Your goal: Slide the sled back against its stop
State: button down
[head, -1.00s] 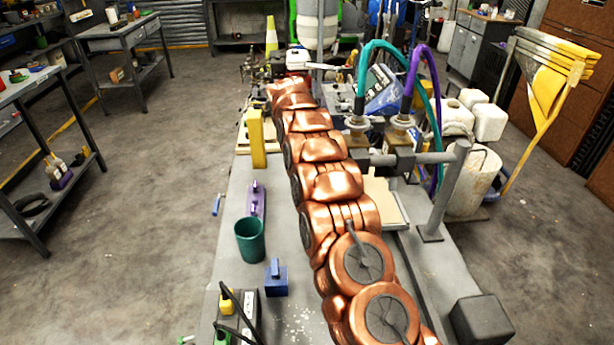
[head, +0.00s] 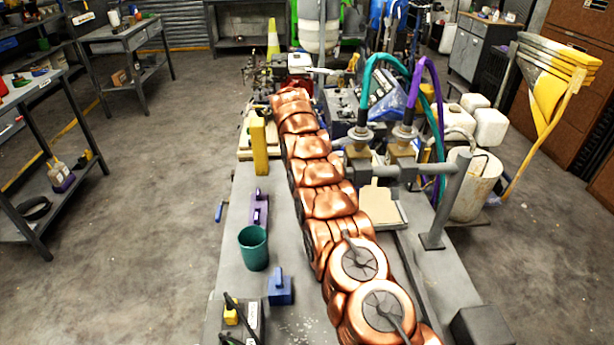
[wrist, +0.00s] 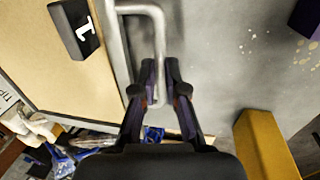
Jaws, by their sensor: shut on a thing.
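In the wrist view my gripper (wrist: 162,80) is closed around one bar of a grey U-shaped metal handle (wrist: 140,9). The handle stands at the edge of a tan board in a metal frame (wrist: 40,70), which I take to be the sled. A black block marked 1 (wrist: 76,29) is on the board. My gripper is hidden behind my copper arm in the head view. I cannot make out the stop.
A yellow post (head: 259,146) stands left of my arm; it shows at lower right in the wrist view (wrist: 262,145). A green cup (head: 253,248), blue block (head: 280,288) and purple piece (head: 259,210) stand nearer. A grey post (head: 447,200) with hoses stands right.

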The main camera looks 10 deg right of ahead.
jog(key=shift+w, duration=0.2)
jog(key=c, duration=1.5)
grip_release()
jog(key=shift+w+f, duration=0.1)
jog(key=o, duration=0.3)
jog(key=shift+s, duration=0.3)
